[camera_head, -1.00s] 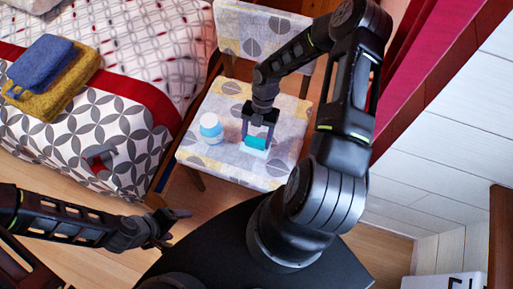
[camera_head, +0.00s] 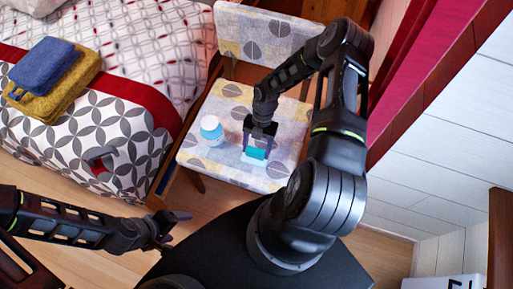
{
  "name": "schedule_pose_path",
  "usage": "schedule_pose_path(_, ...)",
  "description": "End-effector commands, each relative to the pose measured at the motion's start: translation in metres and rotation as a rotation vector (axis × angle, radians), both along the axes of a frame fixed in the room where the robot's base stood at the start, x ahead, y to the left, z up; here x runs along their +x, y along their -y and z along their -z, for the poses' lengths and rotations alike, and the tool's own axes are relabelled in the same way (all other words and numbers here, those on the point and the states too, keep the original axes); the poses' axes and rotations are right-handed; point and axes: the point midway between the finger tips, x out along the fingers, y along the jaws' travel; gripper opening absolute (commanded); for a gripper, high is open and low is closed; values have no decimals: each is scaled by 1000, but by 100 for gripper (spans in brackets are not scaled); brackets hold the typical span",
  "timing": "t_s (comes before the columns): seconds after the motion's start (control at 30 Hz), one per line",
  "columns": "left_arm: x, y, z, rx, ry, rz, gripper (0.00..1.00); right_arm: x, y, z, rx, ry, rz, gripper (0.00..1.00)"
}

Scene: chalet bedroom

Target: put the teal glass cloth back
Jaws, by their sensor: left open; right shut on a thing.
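The teal glass cloth (camera_head: 256,153) is a small teal piece at the front right part of the patterned chair seat (camera_head: 224,167). My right gripper (camera_head: 257,150) points down over the seat and is shut on the cloth. A pale edge shows just under the cloth; I cannot tell whether the cloth touches what lies below. My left gripper (camera_head: 178,230) is open and empty, low over the floor in front of the bed.
A jar with a white lid and blue body (camera_head: 211,130) stands on the seat left of my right gripper. The chair back (camera_head: 262,38) rises behind. The bed (camera_head: 80,130) with folded blue and mustard towels (camera_head: 52,72) is at left. A white plank wall (camera_head: 440,150) is at right.

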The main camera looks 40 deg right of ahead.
Motion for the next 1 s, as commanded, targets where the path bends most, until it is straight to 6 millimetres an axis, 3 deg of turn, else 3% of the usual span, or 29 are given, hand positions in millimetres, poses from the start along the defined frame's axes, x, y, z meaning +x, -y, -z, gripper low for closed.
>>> schedule_pose_path(0.07, 0, 0, 1, 0, 0, 0, 76, -1, 0, 3, 0, 0, -1, 33)
schedule_pose_path(0.1, 0, 0, 1, 0, 0, 0, 76, -1, 0, 3, 0, 0, -1, 68)
schedule_pose_path(0.33, 0, 0, 1, 0, 0, 0, 76, -1, 0, 2, 0, 0, 0, 87)
schedule_pose_path(0.73, 0, 0, 1, 0, 0, 0, 76, 2, 3, -6, -1, 1, 1, 87)
schedule_pose_path(1.0, 0, 0, 4, 0, 0, 0, 76, 11, 17, -46, -2, 3, 2, 87)
